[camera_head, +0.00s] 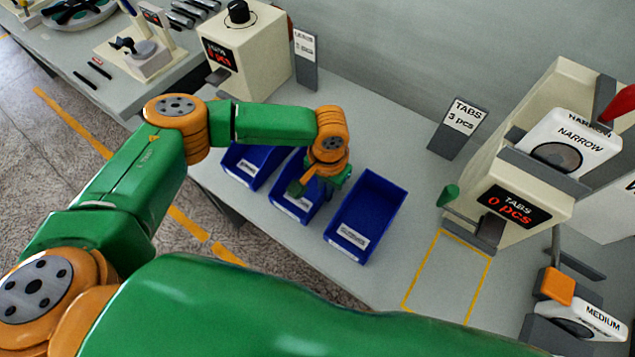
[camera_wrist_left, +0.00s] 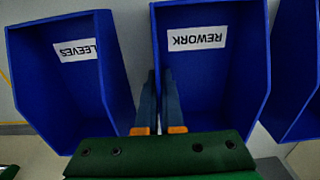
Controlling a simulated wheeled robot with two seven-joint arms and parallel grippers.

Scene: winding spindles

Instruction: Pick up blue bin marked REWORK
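The blue bin marked REWORK (camera_wrist_left: 222,75) fills the middle right of the left wrist view, its white label upside down there. In the head view it is the middle bin (camera_head: 308,205) of three, partly hidden by my left gripper (camera_head: 305,190). In the wrist view the two dark fingers of that gripper (camera_wrist_left: 160,78) are close together at the bin's left side wall, which appears to run between them. I cannot tell whether they press on it. The bin appears to stand on the table in line with its neighbours. My right gripper is not in view.
A blue bin labelled "LEEVES" (camera_wrist_left: 100,85), its first letter hidden, stands close by; it is the right-hand bin (camera_head: 372,205) in the head view. Another blue bin (camera_head: 240,170) stands left. A TABS counter machine (camera_head: 530,180) and yellow-outlined clear patch (camera_head: 445,280) lie right.

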